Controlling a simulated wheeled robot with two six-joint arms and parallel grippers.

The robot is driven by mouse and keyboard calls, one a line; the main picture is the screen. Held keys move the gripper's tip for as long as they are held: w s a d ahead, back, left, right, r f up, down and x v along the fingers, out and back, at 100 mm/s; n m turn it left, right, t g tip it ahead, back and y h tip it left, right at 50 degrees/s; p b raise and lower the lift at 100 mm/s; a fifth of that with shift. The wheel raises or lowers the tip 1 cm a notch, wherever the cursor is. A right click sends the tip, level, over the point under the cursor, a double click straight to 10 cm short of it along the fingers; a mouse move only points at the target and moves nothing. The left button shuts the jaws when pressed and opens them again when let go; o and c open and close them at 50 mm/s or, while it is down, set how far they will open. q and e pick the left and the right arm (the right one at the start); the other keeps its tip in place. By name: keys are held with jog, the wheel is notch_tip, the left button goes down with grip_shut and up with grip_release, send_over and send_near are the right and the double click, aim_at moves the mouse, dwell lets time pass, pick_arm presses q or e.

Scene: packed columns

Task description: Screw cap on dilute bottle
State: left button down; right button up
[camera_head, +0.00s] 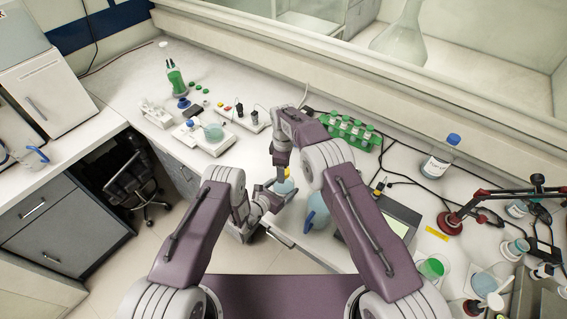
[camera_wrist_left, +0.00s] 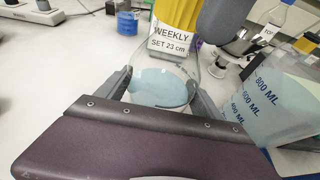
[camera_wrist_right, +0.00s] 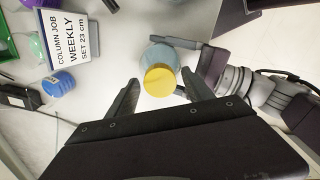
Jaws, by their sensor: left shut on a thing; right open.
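The dilute bottle (camera_head: 286,187) is a clear round bottle with pale blue liquid. In the left wrist view the bottle (camera_wrist_left: 160,92) sits between the fingers of my left gripper (camera_wrist_left: 162,100), which is shut on it. A yellow cap (camera_wrist_right: 159,81) is at its mouth; I cannot tell whether it is threaded on. The cap also shows at the top of the left wrist view (camera_wrist_left: 178,12). My right gripper (camera_wrist_right: 160,86) is open, with its fingers on either side of the cap from above, apparently apart from it.
A graduated beaker (camera_wrist_left: 268,105) stands close beside the bottle. A printed card (camera_wrist_right: 75,40) and a blue-capped container (camera_wrist_right: 58,84) are nearby. A green rack of vials (camera_head: 350,130) and a blue-capped bottle (camera_head: 441,158) stand farther back. The bench's front edge runs under my arms.

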jog(key=shift+f, duration=0.1)
grip_shut()
jog(key=m, duration=0.8)
jog(key=shift+m, duration=0.3)
jog(key=m, duration=0.9)
grip_release()
